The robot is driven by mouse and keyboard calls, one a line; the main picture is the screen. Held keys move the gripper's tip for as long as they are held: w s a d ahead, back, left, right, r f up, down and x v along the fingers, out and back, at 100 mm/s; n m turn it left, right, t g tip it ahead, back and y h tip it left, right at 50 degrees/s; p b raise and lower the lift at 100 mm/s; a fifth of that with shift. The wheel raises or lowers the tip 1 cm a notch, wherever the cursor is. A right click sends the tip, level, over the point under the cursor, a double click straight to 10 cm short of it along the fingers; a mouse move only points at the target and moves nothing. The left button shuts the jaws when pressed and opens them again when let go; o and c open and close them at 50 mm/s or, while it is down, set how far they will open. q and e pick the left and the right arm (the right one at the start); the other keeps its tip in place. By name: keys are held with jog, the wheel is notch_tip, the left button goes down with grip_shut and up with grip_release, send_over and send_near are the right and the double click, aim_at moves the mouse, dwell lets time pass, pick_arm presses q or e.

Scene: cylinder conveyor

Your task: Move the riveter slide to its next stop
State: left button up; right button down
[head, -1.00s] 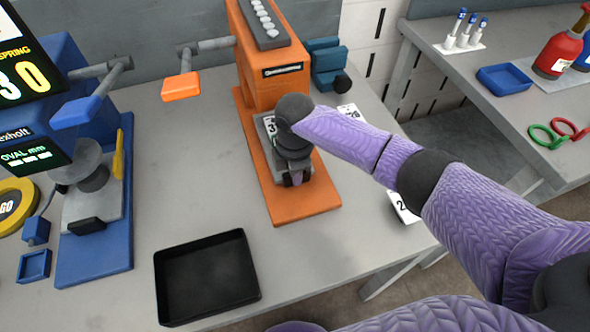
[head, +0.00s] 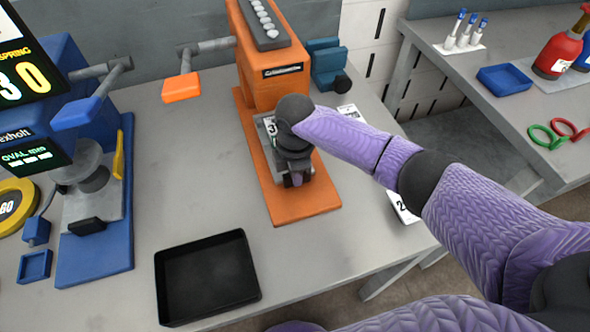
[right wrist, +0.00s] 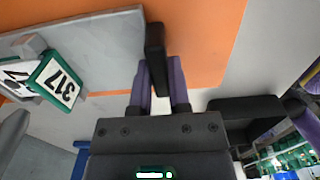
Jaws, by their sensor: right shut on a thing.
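The orange riveter (head: 268,88) stands on an orange base plate (head: 300,212) at the back middle of the table. Its grey slide (head: 262,140) lies on this plate, largely covered by my right wrist in the head view. My right gripper (right wrist: 160,85) is shut on an upright black handle (right wrist: 154,50), one purple finger on each side. In the head view the right gripper (head: 296,178) points down over the slide. My left gripper is out of view.
A black tray (head: 250,296) lies at the front middle. A blue machine (head: 125,240) stands to the left. An orange-ended lever (head: 181,88) sticks out left of the riveter. White number cards (head: 400,207) lie to its right. Table around the plate's front is clear.

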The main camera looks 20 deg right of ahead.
jog(key=s+p, duration=0.2)
jog(key=p, duration=0.1)
jog(key=s+p, duration=0.2)
jog(key=s+r+p, duration=0.1)
jog(key=s+p, duration=0.2)
jog(key=shift+d+p, duration=0.15)
jog(key=shift+p, duration=0.15)
jog(key=s+p, duration=0.1)
jog(key=s, duration=0.1)
jog(key=s+p, duration=0.2)
jog(key=s, duration=0.1)
jog(key=s+p, duration=0.2)
jog(key=shift+s+d+f, duration=0.1)
jog(key=shift+s+f, duration=0.2)
jog(key=shift+s+f+p, duration=0.1)
jog(key=shift+s+p, duration=0.5)
jog(key=shift+s, duration=0.05)
jog(key=shift+s+f, duration=0.1)
jog(key=shift+s, duration=0.1)
jog(key=c, duration=0.6)
grip_release()
jog(key=shift+s, duration=0.15)
